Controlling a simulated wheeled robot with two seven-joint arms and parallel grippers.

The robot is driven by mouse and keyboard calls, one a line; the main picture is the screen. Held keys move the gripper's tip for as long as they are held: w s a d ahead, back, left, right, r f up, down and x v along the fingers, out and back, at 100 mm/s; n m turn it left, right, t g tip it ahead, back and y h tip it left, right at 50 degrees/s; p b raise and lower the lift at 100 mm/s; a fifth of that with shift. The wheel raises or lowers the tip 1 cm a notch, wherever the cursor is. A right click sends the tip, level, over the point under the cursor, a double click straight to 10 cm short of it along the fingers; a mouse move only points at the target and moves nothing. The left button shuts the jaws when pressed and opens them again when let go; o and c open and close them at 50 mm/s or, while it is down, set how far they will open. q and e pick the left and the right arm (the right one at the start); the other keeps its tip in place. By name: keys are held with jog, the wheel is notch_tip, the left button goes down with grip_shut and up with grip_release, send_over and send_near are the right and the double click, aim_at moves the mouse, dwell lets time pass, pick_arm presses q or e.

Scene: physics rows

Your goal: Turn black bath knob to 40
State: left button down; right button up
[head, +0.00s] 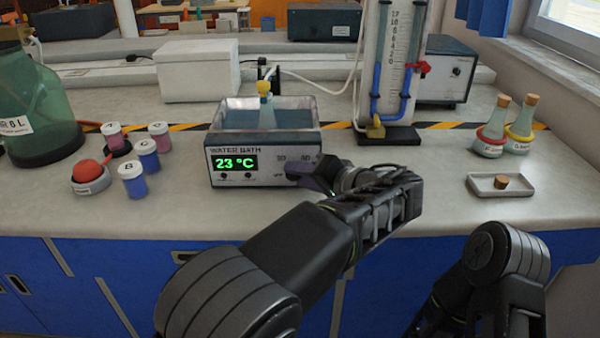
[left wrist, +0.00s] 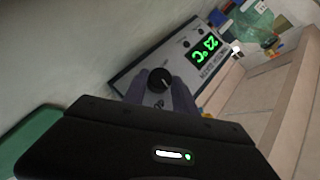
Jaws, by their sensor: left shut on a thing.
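The water bath (head: 218,140) stands on the bench in the head view, and its green display (head: 236,163) reads 23 °C. Its front panel also shows in the left wrist view (left wrist: 140,73). The black bath knob (left wrist: 160,79) is round with a pale pointer mark. My left gripper (left wrist: 159,92) has one finger on each side of the knob and is shut on it. In the head view my left gripper (head: 318,176) is at the right end of the panel and hides the knob. My right arm is low at the right; its gripper is out of view.
Lidded pots (head: 133,181) and a large green bottle (head: 40,110) are at the left. A tube stand (head: 395,75) is behind right. Corked flasks (head: 491,130) and a small tray (head: 501,190) are at the right.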

pick_arm(q)
jog(key=shift+f+m+t+y, duration=0.15)
jog(key=shift+m+t+y, duration=0.2)
jog(key=shift+m+y, duration=0.3)
jog(key=shift+f+m+t+y, duration=0.15)
jog(key=shift+m+t+y, duration=0.25)
jog(key=shift+y, duration=0.35)
pick_arm(e)
jog(key=shift+f, duration=0.1)
pick_arm(q)
jog(key=c, duration=1)
grip_release()
jog(key=shift+d, duration=0.1)
pick_arm(e)
jog(key=shift+d, duration=0.1)
